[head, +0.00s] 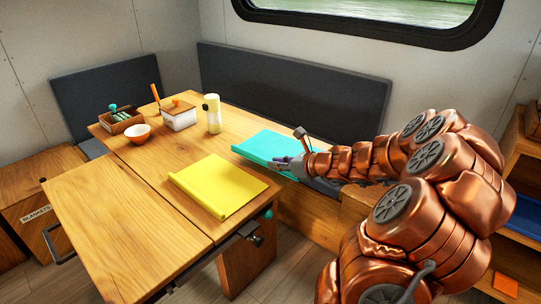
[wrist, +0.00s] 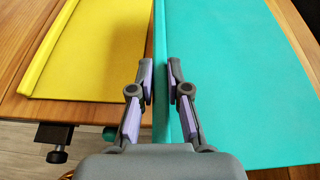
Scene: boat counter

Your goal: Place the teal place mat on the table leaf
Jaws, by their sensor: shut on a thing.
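The teal place mat (head: 262,145) is at the right end of the table in the head view, right of the yellow mat. In the wrist view the teal mat (wrist: 235,70) fills the right side. My gripper (head: 282,161) is shut on its raised near edge; the fingers (wrist: 160,72) stand either side of that edge in the wrist view. I cannot tell whether the mat rests fully on the wood or is slightly lifted. The table leaf (head: 125,220) is the bare wooden section at the front left, level with the table across a seam.
A yellow mat (head: 218,184) lies on the main table beside the leaf. A bowl (head: 137,132), a wooden caddy (head: 122,121), a white box (head: 179,116) and a pale bottle (head: 213,114) stand at the back. A dark clamp (wrist: 55,140) hangs at the table edge.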

